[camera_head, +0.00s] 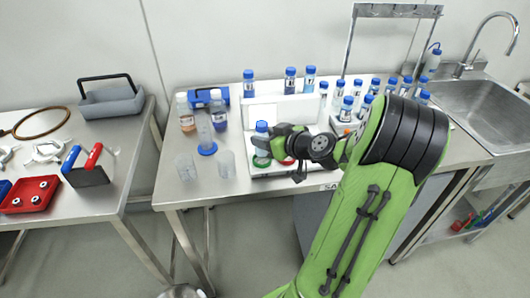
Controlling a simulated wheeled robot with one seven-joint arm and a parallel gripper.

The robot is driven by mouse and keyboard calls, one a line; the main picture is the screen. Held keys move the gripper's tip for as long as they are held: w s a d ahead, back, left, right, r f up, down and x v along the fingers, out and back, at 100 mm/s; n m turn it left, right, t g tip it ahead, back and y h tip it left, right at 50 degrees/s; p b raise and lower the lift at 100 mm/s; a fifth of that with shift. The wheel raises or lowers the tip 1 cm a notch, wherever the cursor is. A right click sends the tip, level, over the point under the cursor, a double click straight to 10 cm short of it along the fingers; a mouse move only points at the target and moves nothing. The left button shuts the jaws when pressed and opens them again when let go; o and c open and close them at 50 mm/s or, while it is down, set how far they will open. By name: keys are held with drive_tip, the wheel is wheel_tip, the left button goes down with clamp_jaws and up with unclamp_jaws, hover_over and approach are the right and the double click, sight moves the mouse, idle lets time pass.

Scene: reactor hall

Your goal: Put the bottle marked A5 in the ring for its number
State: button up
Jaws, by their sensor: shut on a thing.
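My gripper (275,142) is over the front middle of the steel table, shut on a small blue-capped bottle (261,133). The bottle looks upright. Its marking cannot be read. Just below it is a white board (258,172) with coloured rings. A green ring (261,162) shows under the bottle and a red ring (284,161) shows to its right under my gripper. I cannot tell whether the bottle touches the board. My gripper and arm hide the board's right part, and any ring numbers are too small to read.
More blue-capped bottles (347,108) stand in a group to the right. Others stand at the back by a white block (290,107). Clear beakers (227,164), a cylinder (205,135) and reagent bottles (186,114) are left of the board. A sink (480,105) is at far right.

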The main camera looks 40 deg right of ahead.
sight(265, 156)
drive_tip(key=shift+f+b, duration=0.3)
drive_tip(key=shift+f, duration=1.2)
drive_tip(key=shift+f, duration=0.15)
drive_tip(key=o, duration=1.2)
drive_tip(key=shift+c, duration=0.2)
